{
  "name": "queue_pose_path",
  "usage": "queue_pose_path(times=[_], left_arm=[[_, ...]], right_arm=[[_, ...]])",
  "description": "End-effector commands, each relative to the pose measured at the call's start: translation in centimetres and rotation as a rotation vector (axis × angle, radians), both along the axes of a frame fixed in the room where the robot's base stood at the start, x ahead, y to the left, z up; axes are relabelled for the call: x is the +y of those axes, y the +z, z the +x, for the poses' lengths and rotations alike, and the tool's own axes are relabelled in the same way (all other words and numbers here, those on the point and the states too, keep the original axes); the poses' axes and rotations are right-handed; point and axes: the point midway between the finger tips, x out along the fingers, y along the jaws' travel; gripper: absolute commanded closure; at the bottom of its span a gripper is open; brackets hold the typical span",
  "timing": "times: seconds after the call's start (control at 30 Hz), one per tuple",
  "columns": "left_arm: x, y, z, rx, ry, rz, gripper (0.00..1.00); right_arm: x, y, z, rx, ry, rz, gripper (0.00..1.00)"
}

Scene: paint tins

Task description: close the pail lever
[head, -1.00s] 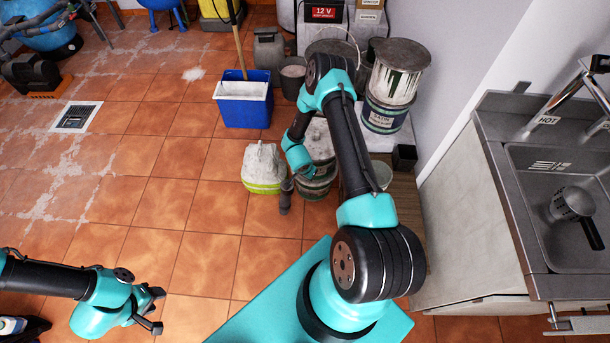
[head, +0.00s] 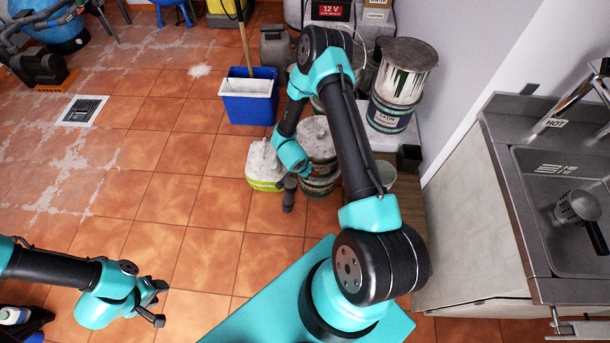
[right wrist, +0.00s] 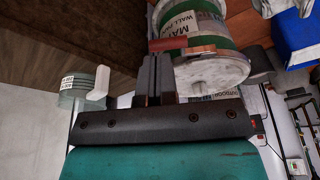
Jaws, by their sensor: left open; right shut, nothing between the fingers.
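The paint pail (right wrist: 215,68) shows in the right wrist view with a pale lid and a green, labelled side. In the head view a pail with a grey top (head: 316,137) stands beside my right wrist, partly behind my arm. A reddish-brown lever-like bar (right wrist: 168,44) and a coppery piece (right wrist: 195,51) lie at the rim. My right gripper (right wrist: 154,62) is shut and empty, its fingertips close to the bar; I cannot tell whether they touch. Its fingertips are not clear in the head view. My left gripper (head: 160,303) is open and empty over the floor at lower left.
A white container with a yellow-green base (head: 265,166) stands just left of the pail. A blue bucket (head: 249,101) is behind it. Stacked tins (head: 390,117) stand at the right, near the wall. A sink (head: 565,210) is far right.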

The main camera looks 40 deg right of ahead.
Motion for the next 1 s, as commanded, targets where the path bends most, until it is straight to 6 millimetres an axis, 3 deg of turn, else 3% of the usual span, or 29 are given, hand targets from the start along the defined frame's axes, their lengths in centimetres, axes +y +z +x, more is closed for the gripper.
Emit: queue_pose_path(times=[0.23, 0.83, 1.0], left_arm=[[0.0, 0.0, 0.0, 0.000, 0.000, 0.000, 0.57], [0.0, 0.0, 0.0, 0.000, 0.000, 0.000, 0.57], [0.0, 0.0, 0.0, 0.000, 0.000, 0.000, 0.57]], right_arm=[[0.7, 2.6, -0.2, 0.000, 0.000, 0.000, 1.00], [0.9, 2.8, -0.3, -0.001, 0.009, 0.002, 1.00], [1.9, 3.5, -0.6, -0.015, 0.103, 0.024, 1.00]])
